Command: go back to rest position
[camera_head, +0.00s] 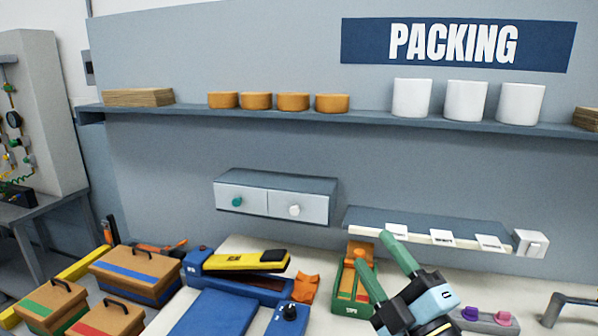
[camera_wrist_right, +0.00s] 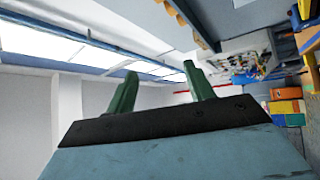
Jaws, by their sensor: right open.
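My right gripper (camera_head: 376,262) shows at the lower right of the head view, with two green fingers raised and spread apart. It is open and nothing is between the fingers. In the right wrist view the green fingers (camera_wrist_right: 160,85) point up toward the ceiling lights, with empty space between them. In the head view the gripper is in front of the table, partly hiding a green box (camera_head: 351,301) with orange contents. My left gripper is in neither view.
A blue machine with a yellow-and-black lever (camera_head: 240,262) stands on the table (camera_head: 238,243). Several lidded boxes (camera_head: 134,272) are at the lower left. A small shelf with white labels (camera_head: 440,237), a two-drawer unit (camera_head: 270,202) and a long shelf (camera_head: 230,111) are on the wall.

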